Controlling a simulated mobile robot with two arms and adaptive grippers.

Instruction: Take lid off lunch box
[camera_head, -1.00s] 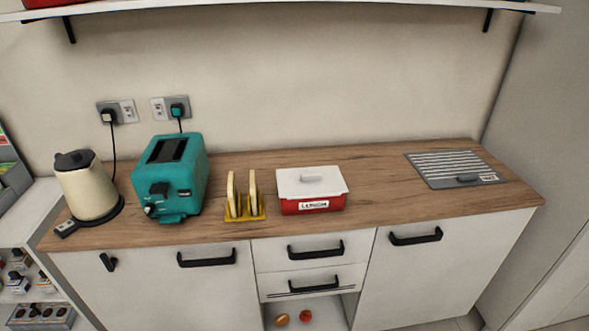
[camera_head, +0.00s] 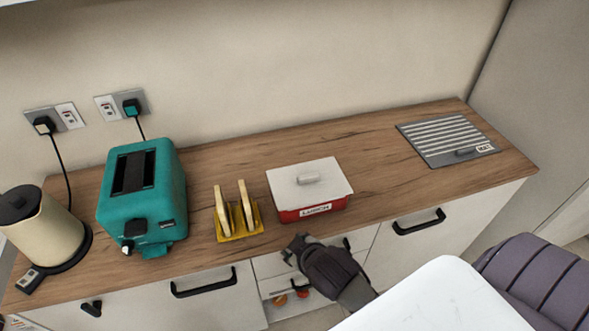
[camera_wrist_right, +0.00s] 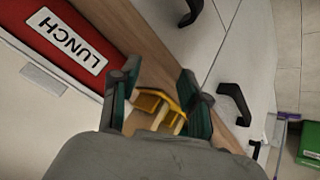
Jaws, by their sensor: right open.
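The red lunch box (camera_head: 290,215) with a "LUNCH" label stands on the wooden worktop, right of the toast rack. Its white lid (camera_head: 309,181) with a small raised handle (camera_head: 308,179) sits on top. In the right wrist view the box's red side (camera_wrist_right: 45,25) and the lid (camera_wrist_right: 40,120) fill the left. My right gripper (camera_head: 293,246) is open and empty, in front of the worktop edge and just below the box in the picture. In the wrist view its two fingers (camera_wrist_right: 158,85) are spread apart, beside the box. My left gripper is not in view.
A yellow toast rack (camera_head: 240,225) with two slices stands left of the box. A teal toaster (camera_head: 145,200) and cream kettle (camera_head: 45,235) are further left. A grey slatted board (camera_head: 440,155) lies at right. Worktop between box and board is clear.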

